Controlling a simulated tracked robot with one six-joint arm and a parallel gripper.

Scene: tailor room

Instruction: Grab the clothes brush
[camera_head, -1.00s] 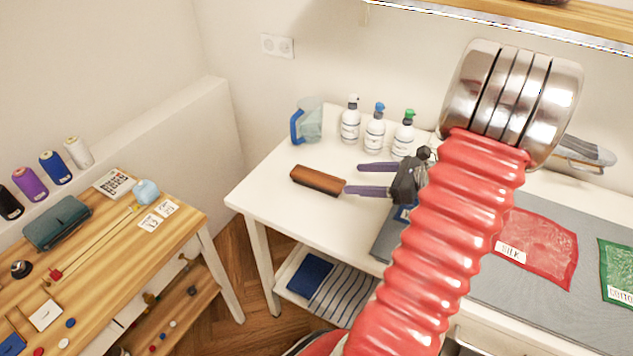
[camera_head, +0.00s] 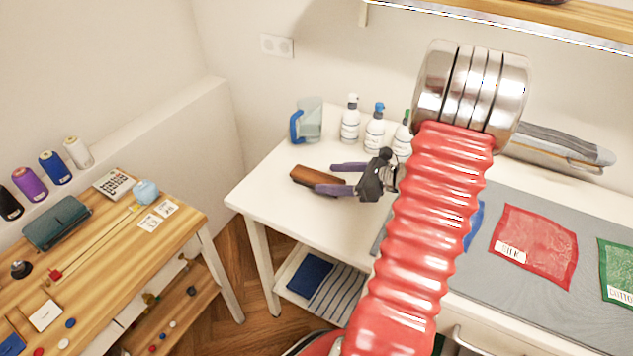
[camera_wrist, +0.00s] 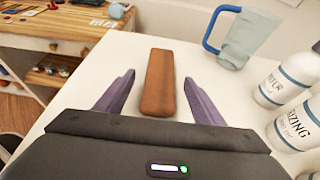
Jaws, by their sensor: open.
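The clothes brush (camera_head: 306,176) has a brown wooden back and lies on the white table near its left end. It also shows in the wrist view (camera_wrist: 158,84), lengthwise between the two purple fingers. My gripper (camera_head: 325,177) is open, its fingers pointing at the brush from the right. In the wrist view my gripper (camera_wrist: 160,90) has one finger on each side of the brush's near part, with gaps on both sides. In the head view one finger hides part of the brush. I cannot tell the fingers' exact height above the table.
On the white table (camera_head: 262,190), a jug with a blue handle (camera_head: 308,122) stands behind the brush. Several pump bottles (camera_head: 351,120) stand close by to its right. Red fabric (camera_head: 535,245) lies further right. A wooden table (camera_head: 100,255) stands apart at left.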

